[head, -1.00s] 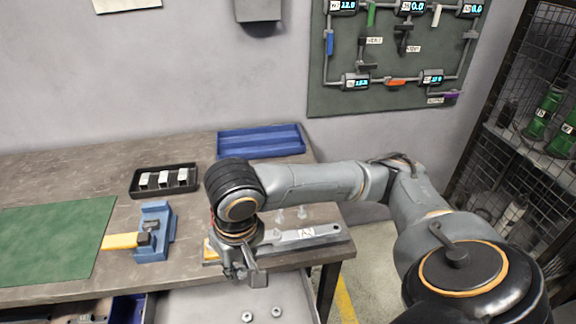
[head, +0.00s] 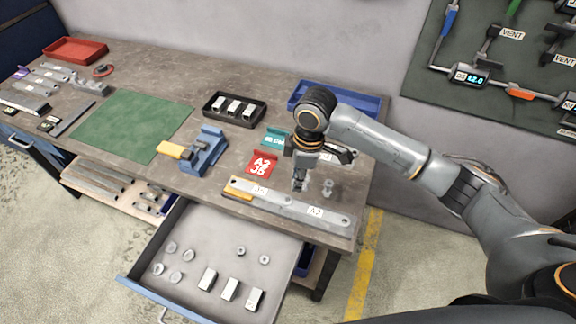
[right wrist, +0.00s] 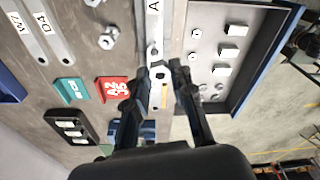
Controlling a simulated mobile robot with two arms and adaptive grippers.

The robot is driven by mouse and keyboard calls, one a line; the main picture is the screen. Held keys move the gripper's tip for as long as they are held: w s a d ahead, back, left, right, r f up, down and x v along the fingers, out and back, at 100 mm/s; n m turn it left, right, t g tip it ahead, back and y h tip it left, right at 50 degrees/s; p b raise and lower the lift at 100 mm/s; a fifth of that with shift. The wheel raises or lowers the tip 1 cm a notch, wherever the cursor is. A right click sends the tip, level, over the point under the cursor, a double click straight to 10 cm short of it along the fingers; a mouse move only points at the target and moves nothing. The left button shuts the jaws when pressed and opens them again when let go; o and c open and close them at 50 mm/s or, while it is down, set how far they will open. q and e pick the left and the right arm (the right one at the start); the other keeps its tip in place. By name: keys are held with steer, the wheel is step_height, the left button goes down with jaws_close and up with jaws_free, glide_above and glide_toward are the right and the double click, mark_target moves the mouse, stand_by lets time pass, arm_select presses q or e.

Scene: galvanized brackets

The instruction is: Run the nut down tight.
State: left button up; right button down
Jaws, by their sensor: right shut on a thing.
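A long grey galvanized bracket assembly (head: 285,206) lies along the table's front edge, with white labels on its bars and a yellow piece at its left end. It also shows in the right wrist view (right wrist: 153,28), running up the picture. My right gripper (head: 299,186) points down over the middle of the bars. In the right wrist view its fingertips (right wrist: 165,70) are close together over the bar, shut on a small grey nut that they mostly hide. I cannot tell how the nut sits on its thread. My left gripper is not in view.
An open drawer (head: 205,233) below holds loose nuts, washers and small blocks. Loose bolts (head: 327,188) stand behind the bars. A blue vise (head: 206,152), a red plate (head: 262,164), a teal plate (head: 275,138), a black tray (head: 234,120) and a blue tray (head: 367,103) are nearby.

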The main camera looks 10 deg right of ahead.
mark_target(287, 196)
arm_select(q)
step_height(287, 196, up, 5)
steer(key=p, duration=0.4)
arm_select(e)
steer(key=n, duration=0.2)
steer(key=w+a+f+n, duration=0.1)
steer(key=n, duration=0.2)
steer(key=w+a+f+n, duration=0.1)
steer(key=n, duration=0.1)
steer(key=shift+f+n+g, duration=0.25)
steer(key=shift+n+g, duration=0.05)
steer(key=shift+g, duration=0.1)
arm_select(q)
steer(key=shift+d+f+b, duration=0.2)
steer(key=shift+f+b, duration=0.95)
steer(key=shift+b, duration=0.05)
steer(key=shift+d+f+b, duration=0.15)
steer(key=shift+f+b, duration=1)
steer(key=shift+b, duration=0.05)
arm_select(e)
steer(key=shift+w+f, duration=0.1)
steer(key=shift+f, duration=2.2)
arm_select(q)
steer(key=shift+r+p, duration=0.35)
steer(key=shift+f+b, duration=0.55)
arm_select(e)
steer(key=shift+f, duration=0.95)
